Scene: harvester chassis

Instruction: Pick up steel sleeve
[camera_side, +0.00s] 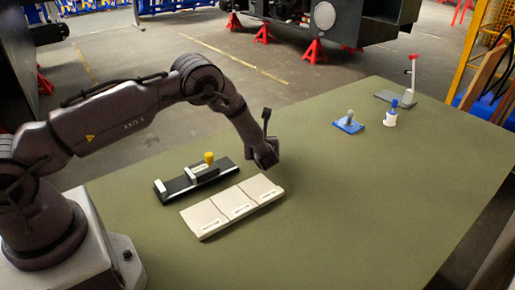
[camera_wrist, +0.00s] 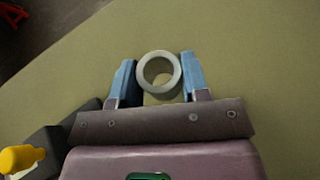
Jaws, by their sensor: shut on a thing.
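The steel sleeve (camera_wrist: 177,74) is a pale grey ring in the wrist view, seen nearly end-on with the green surface showing through its bore. My gripper (camera_wrist: 156,67) is shut on it, with one blue finger on each side of its outer wall. In the side view my gripper (camera_side: 266,158) hangs low over the green table (camera_side: 350,210), just beyond the beige tray (camera_side: 232,206). The sleeve is hidden there behind my gripper. I cannot tell whether it touches the table.
A black fixture (camera_side: 178,190) with a yellow knob (camera_side: 209,157) stands close to my gripper. A blue-based part (camera_side: 347,125), a white cup with a blue top (camera_side: 390,117) and a grey stand with a red handle (camera_side: 398,97) are farther back. The table's right side is clear.

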